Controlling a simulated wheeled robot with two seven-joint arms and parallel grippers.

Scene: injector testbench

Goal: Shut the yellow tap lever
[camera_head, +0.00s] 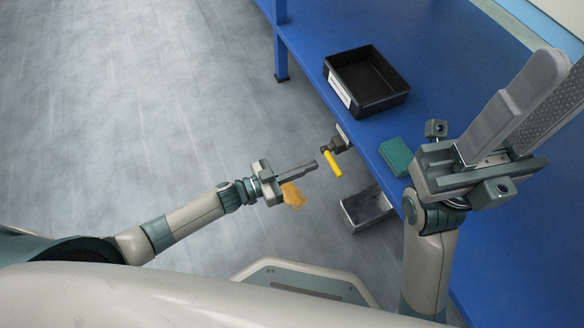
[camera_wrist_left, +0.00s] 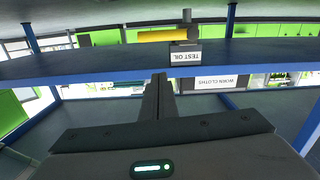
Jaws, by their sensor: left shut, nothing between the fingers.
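The yellow tap lever (camera_head: 332,164) sits on a dark tap (camera_head: 339,145) at the blue bench's front edge. It points sideways, roughly along that edge. In the left wrist view the lever (camera_wrist_left: 162,35) lies level, left of the tap body (camera_wrist_left: 187,33), above an upside-down "TEST OIL" label (camera_wrist_left: 186,56). My left gripper (camera_head: 313,165) is shut and empty. Its tips are just left of the lever in the head view, seemingly apart from it. In its wrist view, the closed fingers (camera_wrist_left: 159,77) point toward the bench edge. My right gripper (camera_head: 555,75) is raised over the bench, open and empty.
A black bin (camera_head: 378,104) and a green block (camera_head: 396,157) stand on the blue bench (camera_head: 440,80). A grey tray (camera_head: 350,217) is low under the bench edge. An amber patch (camera_head: 293,195) shows below my left gripper. Floor to the left is clear.

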